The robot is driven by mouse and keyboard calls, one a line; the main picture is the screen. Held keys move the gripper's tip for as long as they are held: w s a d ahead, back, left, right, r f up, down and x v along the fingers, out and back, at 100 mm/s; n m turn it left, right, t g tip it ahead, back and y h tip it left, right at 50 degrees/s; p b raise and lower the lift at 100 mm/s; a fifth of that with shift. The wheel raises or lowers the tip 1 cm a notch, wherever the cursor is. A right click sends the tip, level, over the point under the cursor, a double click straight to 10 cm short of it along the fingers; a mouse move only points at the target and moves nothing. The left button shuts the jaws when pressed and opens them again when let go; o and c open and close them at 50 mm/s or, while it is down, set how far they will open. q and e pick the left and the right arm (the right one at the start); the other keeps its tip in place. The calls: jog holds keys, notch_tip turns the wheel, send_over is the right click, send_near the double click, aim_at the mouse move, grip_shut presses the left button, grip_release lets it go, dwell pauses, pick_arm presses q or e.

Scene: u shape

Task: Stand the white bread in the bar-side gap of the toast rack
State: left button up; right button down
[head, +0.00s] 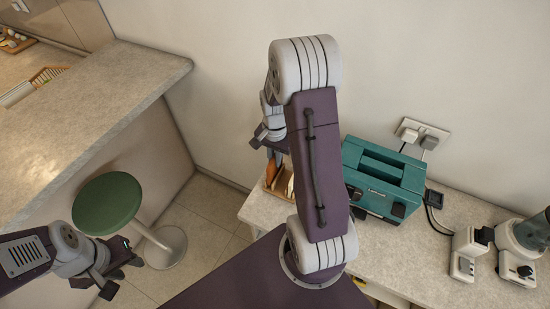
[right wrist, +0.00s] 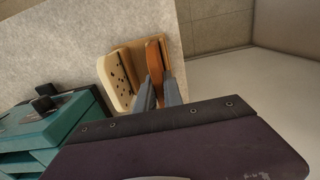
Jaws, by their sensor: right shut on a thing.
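My right gripper (right wrist: 158,92) is shut on a slice with a brown crust (right wrist: 154,60), seen edge-on; I take it to be the white bread. The brown slice also shows in the head view (head: 271,173). The wooden toast rack (right wrist: 167,52) is right around or behind the slice; I cannot tell whether the slice is seated in a gap. A pale slice with dark specks (right wrist: 114,82) stands at the rack's left in the right wrist view. In the head view my right arm hides most of the rack. My left gripper (head: 122,272) is open and empty, by the green stool.
A teal toaster (head: 385,178) stands right of the rack on the grey counter (head: 430,265). A blender (head: 530,240) and a white appliance (head: 467,255) are further right. The bar (head: 95,115) and green stool (head: 107,203) are at left, with floor between.

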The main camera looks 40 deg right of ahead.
jog(key=shift+f+b, duration=0.8)
jog(key=shift+f, duration=0.45)
jog(key=c, duration=1.4)
grip_release()
notch_tip(320, 180, up, 8)
jog(key=p, duration=0.7)
jog(key=shift+r+p, duration=0.15)
jog(key=shift+p, duration=0.15)
